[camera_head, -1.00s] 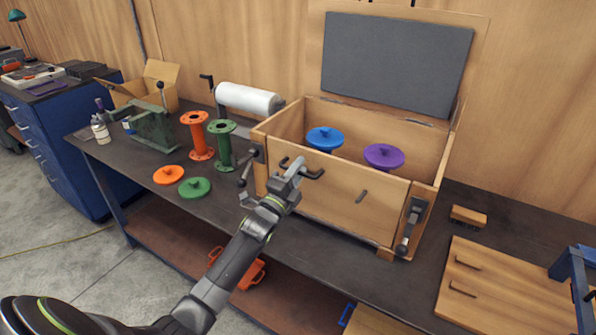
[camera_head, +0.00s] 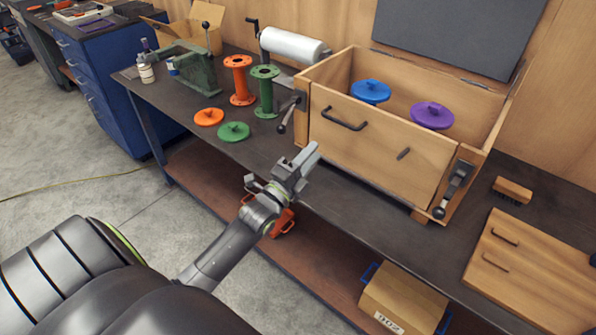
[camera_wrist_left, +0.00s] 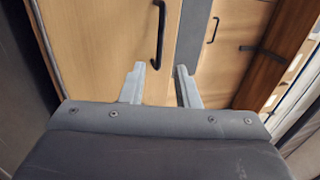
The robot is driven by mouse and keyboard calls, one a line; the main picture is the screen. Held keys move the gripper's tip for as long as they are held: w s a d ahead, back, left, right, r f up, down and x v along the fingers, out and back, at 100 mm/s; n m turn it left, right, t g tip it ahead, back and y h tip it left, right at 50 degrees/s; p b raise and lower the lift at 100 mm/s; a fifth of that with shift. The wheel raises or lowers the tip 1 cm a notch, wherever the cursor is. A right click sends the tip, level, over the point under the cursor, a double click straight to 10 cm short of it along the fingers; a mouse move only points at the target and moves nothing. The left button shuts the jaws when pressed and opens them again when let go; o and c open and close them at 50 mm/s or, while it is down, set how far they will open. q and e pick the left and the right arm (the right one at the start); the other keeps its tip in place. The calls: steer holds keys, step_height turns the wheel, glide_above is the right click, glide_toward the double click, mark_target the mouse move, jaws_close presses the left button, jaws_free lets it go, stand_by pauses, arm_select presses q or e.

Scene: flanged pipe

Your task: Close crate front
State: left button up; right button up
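The wooden crate (camera_head: 482,159) stands on the bench with its lid raised, showing a grey panel (camera_head: 455,30). Its front (camera_head: 365,150) stands upright between the side posts, with a black bar handle (camera_head: 345,119) and a small catch (camera_head: 403,154). Lever latches with black knobs sit at the left (camera_head: 289,113) and right (camera_head: 453,190) corners; whether they are engaged is unclear. My left gripper (camera_head: 309,160) is empty, in front of and below the crate front, apart from the handle. The left wrist view shows its fingers (camera_wrist_left: 159,85) spread. My right gripper is not in view.
Blue (camera_head: 371,90) and purple (camera_head: 432,114) lids show inside the crate. Orange (camera_head: 239,80) and green (camera_head: 265,92) flanged pipes stand left of it, with loose discs in front. A brush (camera_head: 513,188) and wooden panel (camera_head: 530,265) lie right.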

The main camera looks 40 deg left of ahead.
arm_select(q)
steer(key=shift+v, duration=2.35)
steer(key=s+a+f+n+g+y, duration=0.1)
steer(key=s+f+n+g, duration=0.25)
steer(key=f, duration=0.85)
steer(key=s+a+f+n+g+y, duration=0.1)
steer(key=s+a+f+n+g, duration=0.2)
steer(key=f, duration=0.9)
steer(key=s+f+n+g+y, duration=0.1)
steer(key=s+f+n+g, duration=0.3)
steer(key=f, duration=0.7)
steer(key=s+d+f+n+g, duration=0.2)
steer(key=s+f, duration=0.4)
steer(key=s, duration=0.4)
steer(key=s+d+f+n+g, duration=0.2)
steer(key=s+f+n+g, duration=0.2)
steer(key=s+f, duration=0.3)
steer(key=s+d+f+n+g+b, duration=0.1)
steer(key=s+f, duration=0.6)
steer(key=s, duration=0.7)
steer(key=d+n+g, duration=0.1)
steer(key=n+g, duration=0.1)
steer(key=shift+s+g, duration=0.35)
steer(key=shift+w+d+f, duration=0.1)
steer(key=shift+d, duration=0.05)
